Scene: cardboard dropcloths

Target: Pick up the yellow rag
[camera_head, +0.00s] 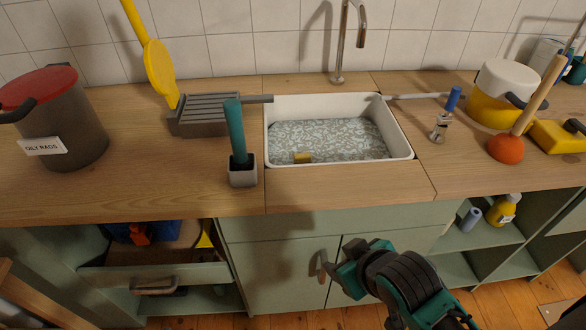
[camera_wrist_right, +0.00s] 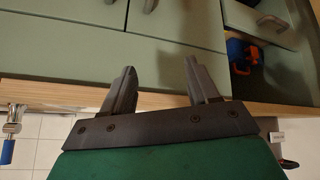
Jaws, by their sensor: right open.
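A piece of yellow material (camera_head: 205,238) shows at the right end of the open drawer (camera_head: 160,272) below the counter in the head view. It is small and partly hidden, so I cannot tell for certain that it is the yellow rag. My right gripper (camera_head: 338,268) is in front of the green cabinet doors, right of that drawer and apart from it. In the right wrist view its two dark fingers (camera_wrist_right: 160,82) are spread with nothing between them. My left gripper is not in view.
The drawer also holds a blue item (camera_head: 160,231) and an orange-red item (camera_head: 139,234). An "OILY RAGS" bin (camera_head: 75,135) stands on the counter's left. The counter's front edge overhangs the cabinets.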

